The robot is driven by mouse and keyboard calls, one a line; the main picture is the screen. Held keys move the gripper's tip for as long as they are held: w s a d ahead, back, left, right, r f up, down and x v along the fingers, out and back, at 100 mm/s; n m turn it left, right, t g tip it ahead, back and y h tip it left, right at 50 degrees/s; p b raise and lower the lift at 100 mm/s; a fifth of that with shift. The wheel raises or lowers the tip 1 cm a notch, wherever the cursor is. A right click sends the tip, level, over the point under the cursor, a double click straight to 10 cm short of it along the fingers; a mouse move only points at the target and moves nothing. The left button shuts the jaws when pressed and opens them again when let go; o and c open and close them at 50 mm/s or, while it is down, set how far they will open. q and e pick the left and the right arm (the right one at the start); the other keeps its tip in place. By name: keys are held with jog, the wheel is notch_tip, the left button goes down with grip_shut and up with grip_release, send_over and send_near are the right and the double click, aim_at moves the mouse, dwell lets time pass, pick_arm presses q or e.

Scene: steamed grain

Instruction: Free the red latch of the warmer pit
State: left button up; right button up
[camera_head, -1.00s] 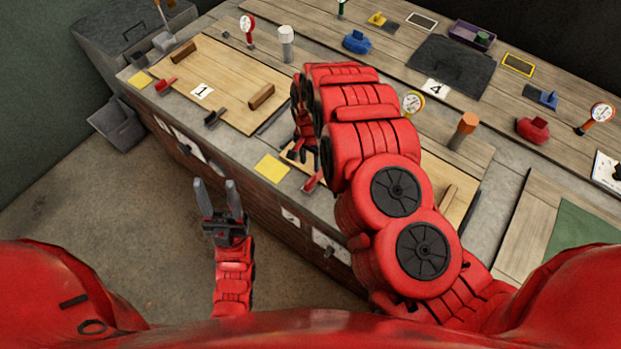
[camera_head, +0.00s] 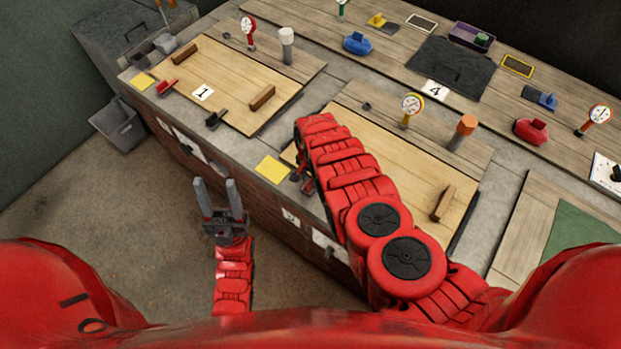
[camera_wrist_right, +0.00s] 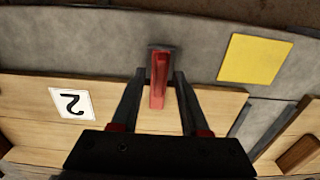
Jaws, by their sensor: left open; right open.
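A red latch (camera_wrist_right: 158,82) stands at the edge of the wooden lid marked 2 (camera_wrist_right: 72,101). My right gripper (camera_wrist_right: 160,76) is open, with one finger on each side of this latch; I cannot tell whether they touch it. In the head view my right gripper (camera_head: 303,183) is low at the counter's front edge, mostly hidden by my arm. Another red latch (camera_head: 167,87) and a black latch (camera_head: 216,118) are on the lid marked 1 (camera_head: 222,82). Dial gauges stand behind lid 1 (camera_head: 248,27) and lid 2 (camera_head: 412,104); their readings are too small to tell. My left gripper (camera_head: 218,190) is open and empty, off the counter.
Yellow patches lie on the counter, one beside lid 2 (camera_head: 272,168) and one by lid 1 (camera_head: 143,80). Wooden handles (camera_head: 262,97) stand on the lids. A white-topped post (camera_head: 287,42) and an orange-topped post (camera_head: 463,130) stand behind.

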grip_shut()
dwell(1.5)
